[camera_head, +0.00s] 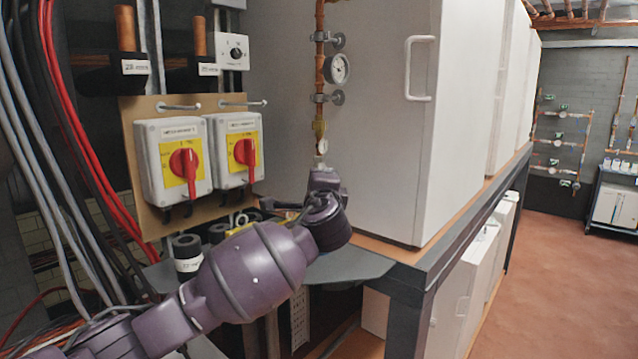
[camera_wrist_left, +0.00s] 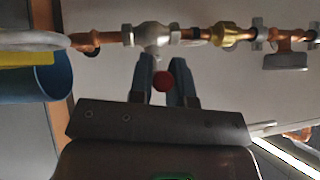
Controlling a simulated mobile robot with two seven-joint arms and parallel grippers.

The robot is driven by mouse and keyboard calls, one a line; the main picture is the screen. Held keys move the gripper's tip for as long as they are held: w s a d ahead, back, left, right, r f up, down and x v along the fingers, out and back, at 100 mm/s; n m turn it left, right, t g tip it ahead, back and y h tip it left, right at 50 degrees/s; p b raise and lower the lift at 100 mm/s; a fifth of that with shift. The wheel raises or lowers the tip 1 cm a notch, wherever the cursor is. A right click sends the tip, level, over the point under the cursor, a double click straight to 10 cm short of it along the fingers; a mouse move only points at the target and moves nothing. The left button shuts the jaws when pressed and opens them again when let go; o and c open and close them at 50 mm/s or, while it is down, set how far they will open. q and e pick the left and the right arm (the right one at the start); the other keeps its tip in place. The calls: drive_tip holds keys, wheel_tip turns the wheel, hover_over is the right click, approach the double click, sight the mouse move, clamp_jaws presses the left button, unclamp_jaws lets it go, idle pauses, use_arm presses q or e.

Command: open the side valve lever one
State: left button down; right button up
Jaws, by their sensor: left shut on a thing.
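The valve body (camera_wrist_left: 153,36) sits in line on the copper pipe in the left wrist view. A red round knob (camera_wrist_left: 162,82), which looks like the end of the side valve lever, sticks out from it. My left gripper (camera_wrist_left: 164,78) has one finger on each side of this knob and is shut on it. In the head view my left gripper (camera_head: 324,172) is at the lower end of the vertical copper pipe (camera_head: 320,75). The lever itself is hidden there by my wrist and gripper. My right gripper is in neither view.
A pressure gauge (camera_head: 338,69) stands out from the pipe above my gripper. Two red-and-yellow switch boxes (camera_head: 176,200) are left of it. A white cabinet (camera_head: 455,120) stands to the right. Cables (camera_head: 70,130) hang at the left. The aisle floor is clear.

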use_arm(q)
drive_tip(key=shift+f+b, duration=0.2)
drive_tip(key=shift+b, duration=0.55)
drive_tip(key=n+t+b, duration=0.1)
drive_tip(key=b, duration=0.1)
drive_tip(key=shift+f+b, duration=0.3)
drive_tip(key=shift+f, duration=0.05)
drive_tip(key=b, duration=0.1)
drive_tip(key=n+y+b, duration=0.1)
drive_tip(key=b, duration=0.1)
drive_tip(key=shift+w+f+t, duration=0.1)
drive_tip(key=shift+f+t, duration=0.2)
drive_tip(key=shift+t, duration=0.1)
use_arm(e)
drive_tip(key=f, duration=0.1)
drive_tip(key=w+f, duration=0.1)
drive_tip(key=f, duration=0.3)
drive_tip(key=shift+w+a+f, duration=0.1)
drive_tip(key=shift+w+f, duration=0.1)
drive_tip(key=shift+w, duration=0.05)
use_arm(q)
drive_tip(key=shift+r, duration=0.1)
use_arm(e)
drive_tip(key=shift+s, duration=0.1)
